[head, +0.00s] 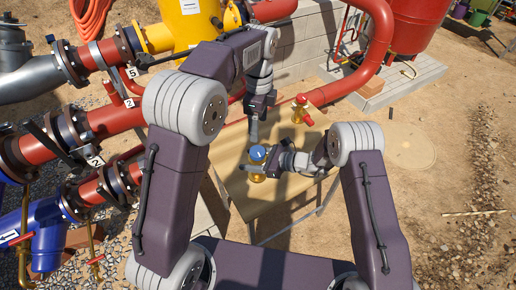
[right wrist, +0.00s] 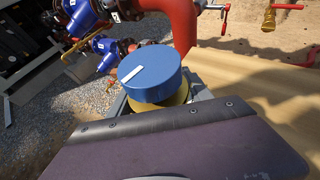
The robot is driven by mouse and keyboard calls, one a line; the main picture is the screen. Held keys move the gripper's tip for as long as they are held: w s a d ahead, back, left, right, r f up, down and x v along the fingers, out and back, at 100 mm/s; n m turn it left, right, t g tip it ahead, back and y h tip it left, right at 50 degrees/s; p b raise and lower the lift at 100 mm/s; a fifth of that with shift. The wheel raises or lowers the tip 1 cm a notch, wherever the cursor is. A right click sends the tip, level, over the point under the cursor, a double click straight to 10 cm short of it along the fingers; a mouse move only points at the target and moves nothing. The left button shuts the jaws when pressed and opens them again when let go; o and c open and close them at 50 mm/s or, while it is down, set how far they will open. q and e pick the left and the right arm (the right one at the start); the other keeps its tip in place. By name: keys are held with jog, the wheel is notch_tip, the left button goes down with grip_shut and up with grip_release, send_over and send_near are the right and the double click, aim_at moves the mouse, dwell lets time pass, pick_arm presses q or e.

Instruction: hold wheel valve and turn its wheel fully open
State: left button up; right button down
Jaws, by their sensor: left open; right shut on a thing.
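The wheel valve stands upright on a wooden table, with a blue wheel (head: 258,153) on a brass body (head: 257,175). The wheel has a white bar mark on top; it also shows large in the right wrist view (right wrist: 150,75). My right gripper (head: 262,168) reaches in from the right and is shut on the brass body below the wheel. In the right wrist view the brass (right wrist: 176,98) shows just under the wheel; the fingertips are mostly hidden. My left gripper (head: 254,138) points down, open, just above the wheel's far side. Whether it touches the wheel cannot be told.
A brass valve with a red handle (head: 302,108) stands farther back on the wooden table (head: 285,195). Red flanged pipes (head: 110,122) and a blue pipe (head: 48,228) fill the left. A block wall (head: 300,45) and red tank lie behind. Open sandy ground is at right.

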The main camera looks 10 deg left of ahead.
aim_at(258, 151)
pick_arm(q)
notch_tip(258, 151, down, 12)
jog(key=shift+s+r, duration=0.1)
jog(key=shift+s, duration=0.05)
pick_arm(e)
jog(key=shift+r, duration=0.1)
pick_arm(q)
jog(key=c, duration=1.4)
jog(key=n, duration=0.4)
jog(key=shift+n, duration=0.3)
jog(key=o, duration=1.4)
notch_tip(258, 151, up, 12)
jog(key=shift+w, duration=0.2)
